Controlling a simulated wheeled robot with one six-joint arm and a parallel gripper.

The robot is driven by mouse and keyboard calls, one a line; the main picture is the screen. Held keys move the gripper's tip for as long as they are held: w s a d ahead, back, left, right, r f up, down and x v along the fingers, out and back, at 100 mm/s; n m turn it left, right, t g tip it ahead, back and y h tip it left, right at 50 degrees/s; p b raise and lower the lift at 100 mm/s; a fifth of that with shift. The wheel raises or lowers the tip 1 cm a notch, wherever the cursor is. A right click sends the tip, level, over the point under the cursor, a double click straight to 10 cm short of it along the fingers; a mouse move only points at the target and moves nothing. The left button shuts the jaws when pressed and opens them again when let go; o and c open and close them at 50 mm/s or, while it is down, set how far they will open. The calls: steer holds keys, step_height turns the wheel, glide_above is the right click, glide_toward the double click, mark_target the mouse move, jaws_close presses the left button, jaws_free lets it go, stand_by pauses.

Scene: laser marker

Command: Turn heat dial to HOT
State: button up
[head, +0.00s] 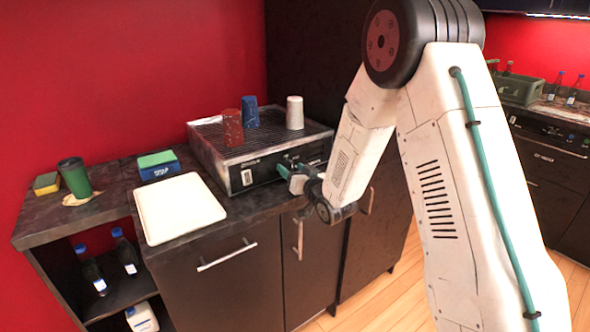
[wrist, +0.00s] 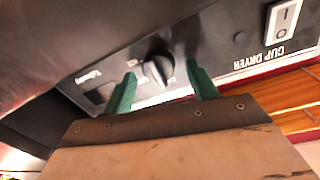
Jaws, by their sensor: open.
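The heat dial (wrist: 158,66) is a round black knob on the dark front panel of the cup dryer, seen in the wrist view with small white markings around it. My gripper (wrist: 160,84) has two green fingers, spread apart, one on each side of the dial; I cannot tell if they touch it. In the head view my gripper (head: 284,171) is at the front of the cup dryer (head: 240,160), and the dial is hidden there. The HOT label is too small to read.
A red cup (head: 232,128), a blue cup (head: 250,111) and a white cup (head: 295,113) stand on the dryer's top. A white tray (head: 179,207) lies on the counter to the left. A power switch (wrist: 284,20) is on the same panel.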

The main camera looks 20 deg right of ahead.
steer(key=shift+w, duration=0.35)
steer(key=c, duration=1)
steer(key=shift+d+m, duration=0.1)
steer(key=shift+m, duration=2.7)
steer(key=o, duration=1)
steer(key=shift+d, duration=0.15)
